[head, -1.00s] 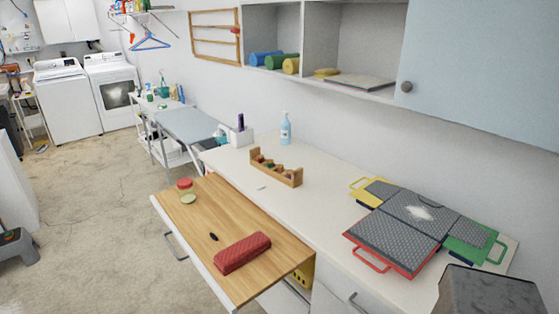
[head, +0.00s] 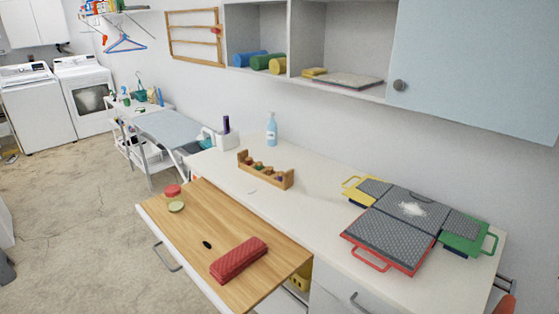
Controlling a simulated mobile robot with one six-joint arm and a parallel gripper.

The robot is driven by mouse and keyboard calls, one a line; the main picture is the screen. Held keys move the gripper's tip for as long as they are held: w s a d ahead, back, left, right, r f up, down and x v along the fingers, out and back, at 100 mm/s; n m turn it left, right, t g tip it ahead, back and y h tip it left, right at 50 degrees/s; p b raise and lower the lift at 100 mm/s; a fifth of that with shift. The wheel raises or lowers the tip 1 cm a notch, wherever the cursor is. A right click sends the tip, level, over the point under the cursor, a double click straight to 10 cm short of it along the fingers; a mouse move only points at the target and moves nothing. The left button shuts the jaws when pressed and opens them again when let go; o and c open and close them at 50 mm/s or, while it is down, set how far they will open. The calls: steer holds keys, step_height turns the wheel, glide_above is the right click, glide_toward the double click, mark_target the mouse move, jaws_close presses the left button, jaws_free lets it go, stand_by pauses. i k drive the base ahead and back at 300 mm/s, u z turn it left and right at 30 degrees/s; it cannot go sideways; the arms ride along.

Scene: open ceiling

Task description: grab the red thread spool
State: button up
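A small red object (head: 216,30), which looks like the red thread spool, sits at the right side of a wooden wall rack (head: 170,37). The rack hangs on the white wall, left of the open shelves; its other bars look bare. The red object is too small to make out any thread. A round red item (head: 172,190) lies on the wooden pull-out board; I cannot tell what it is. My gripper is not in view.
Below the rack, a white counter (head: 325,235) carries a blue bottle (head: 271,129), a wooden holder (head: 265,171) and folded grey panels (head: 390,240). The pull-out board (head: 215,215) with a red case (head: 238,259) juts over the floor. Floor at left (head: 60,230) is clear.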

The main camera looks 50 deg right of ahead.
mark_target(249, 161)
steer(key=z, duration=1.15)
steer(key=k, duration=1)
steer(key=i, duration=0.9)
steer(key=z, duration=0.05)
